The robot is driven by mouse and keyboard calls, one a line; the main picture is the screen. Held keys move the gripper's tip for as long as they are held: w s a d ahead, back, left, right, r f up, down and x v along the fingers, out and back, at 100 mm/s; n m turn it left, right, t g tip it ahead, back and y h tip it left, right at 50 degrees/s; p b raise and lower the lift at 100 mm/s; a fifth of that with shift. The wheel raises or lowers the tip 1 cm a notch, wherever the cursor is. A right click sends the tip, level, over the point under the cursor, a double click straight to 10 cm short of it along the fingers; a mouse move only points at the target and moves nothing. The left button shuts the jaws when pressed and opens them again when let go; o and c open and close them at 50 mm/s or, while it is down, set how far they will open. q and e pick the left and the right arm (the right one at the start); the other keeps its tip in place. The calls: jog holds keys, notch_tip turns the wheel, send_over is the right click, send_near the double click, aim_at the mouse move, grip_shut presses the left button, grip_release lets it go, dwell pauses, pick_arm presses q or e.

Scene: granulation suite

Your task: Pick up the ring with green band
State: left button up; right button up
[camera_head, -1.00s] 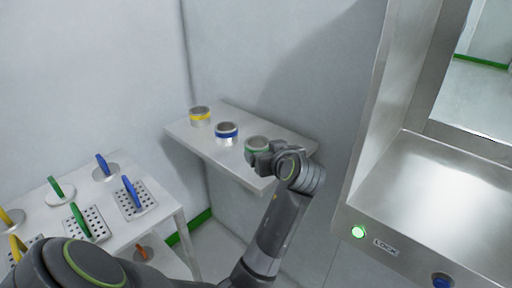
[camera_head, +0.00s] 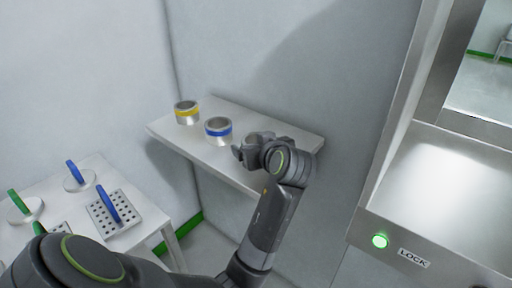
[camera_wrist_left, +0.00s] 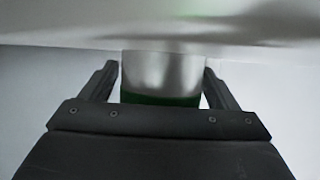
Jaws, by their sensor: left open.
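The ring with green band (camera_wrist_left: 160,72) is a silvery cylinder with a dark green band (camera_wrist_left: 160,98), seen in the left wrist view against the pale shelf. My left gripper (camera_wrist_left: 158,66) is open, with one finger on each side of the ring. Narrow gaps seem to show between ring and fingers; contact is hard to judge. In the head view my left gripper (camera_head: 252,146) is over the right half of the shelf and hides most or all of this ring. My right gripper is not in view.
The wall shelf (camera_head: 182,146) also holds a ring with blue band (camera_head: 218,130) close left of my gripper, and a ring with yellow band (camera_head: 187,113) farther left. A lower table (camera_head: 150,217) with handled plates stands at left, a steel cabinet (camera_head: 450,190) at right.

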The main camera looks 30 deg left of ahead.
pick_arm(q)
jog(key=shift+s+d+r, duration=0.1)
jog(key=shift+s+r, duration=0.05)
jog(key=shift+c, duration=0.6)
jog(key=c, duration=1.1)
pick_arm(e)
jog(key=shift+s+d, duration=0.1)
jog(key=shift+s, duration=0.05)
pick_arm(q)
jog(key=shift+o, duration=0.2)
